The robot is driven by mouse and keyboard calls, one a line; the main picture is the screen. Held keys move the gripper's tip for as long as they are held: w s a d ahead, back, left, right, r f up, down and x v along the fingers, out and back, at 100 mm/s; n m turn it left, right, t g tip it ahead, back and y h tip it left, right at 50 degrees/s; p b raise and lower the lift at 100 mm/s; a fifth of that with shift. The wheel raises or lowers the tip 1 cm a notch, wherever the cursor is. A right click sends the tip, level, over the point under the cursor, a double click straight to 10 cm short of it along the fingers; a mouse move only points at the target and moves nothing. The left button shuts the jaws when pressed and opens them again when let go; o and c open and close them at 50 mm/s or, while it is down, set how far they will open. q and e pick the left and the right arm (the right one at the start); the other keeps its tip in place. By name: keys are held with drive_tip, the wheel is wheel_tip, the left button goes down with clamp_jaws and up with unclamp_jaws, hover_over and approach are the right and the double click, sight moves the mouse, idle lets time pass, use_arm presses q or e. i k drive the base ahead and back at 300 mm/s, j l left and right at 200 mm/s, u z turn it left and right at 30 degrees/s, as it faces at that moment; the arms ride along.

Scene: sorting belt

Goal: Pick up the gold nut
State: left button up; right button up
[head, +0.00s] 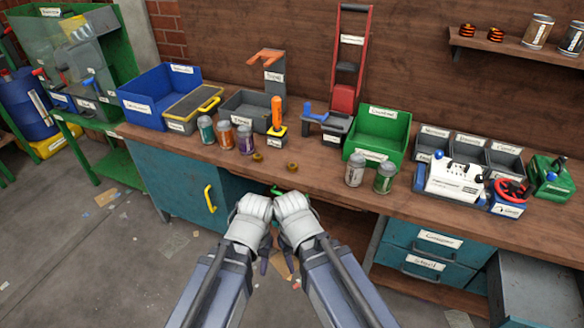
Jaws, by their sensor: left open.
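Two small gold-brown nuts lie flat on the wooden bench in the head view. One nut (292,167) is toward the front of the bench, and the other nut (257,157) is a little to its left. At this size I cannot tell their colours apart. My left gripper (265,262) is open, below and in front of the bench's front edge, apart from both nuts. My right gripper (290,264) is close beside it, also apart from the nuts. Its jaws are too small and dark to read.
Several cans, including a purple can (246,139) and a silver can (355,169), stand either side of the nuts. A green bin (405,128) and a grey bin (240,104) stand behind. The bench (325,182) is clear around the nuts.

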sight(257, 158)
drive_tip(key=i+l+z, duration=0.1)
drive_tip(key=i+z, duration=0.15)
drive_tip(key=i, duration=0.7)
